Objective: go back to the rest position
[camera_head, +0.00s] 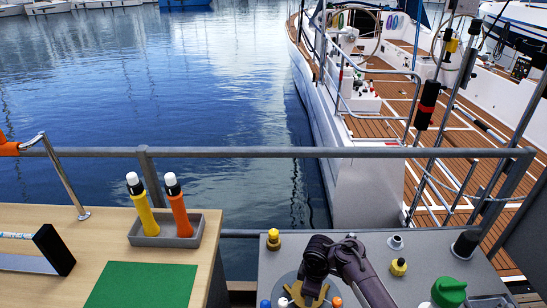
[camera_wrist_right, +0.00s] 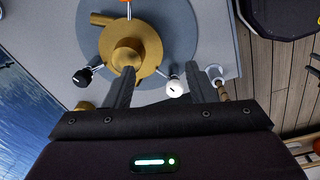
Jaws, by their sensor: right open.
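My right gripper (camera_wrist_right: 159,67) is open, its two dark fingers apart with nothing between them. In the head view, my right arm reaches in from the bottom, over the grey console (camera_head: 400,270), and hides part of a round brass fitting (camera_head: 287,288). In the right wrist view, the brass hub (camera_wrist_right: 130,47) sits on a grey disc in front of the fingers, overlapped by the left finger. A black knob (camera_wrist_right: 82,77) and a white knob (camera_wrist_right: 175,88) stand on short stems around it. I cannot tell whether a finger touches anything. My left gripper is in neither view.
On the left, a wooden table holds a green mat (camera_head: 142,286), a black block (camera_head: 54,250) and a grey tray (camera_head: 150,239) with yellow and orange flares. A metal rail (camera_head: 270,152) crosses behind. The console also carries a yellow knob (camera_head: 398,266) and a green cap (camera_head: 448,291).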

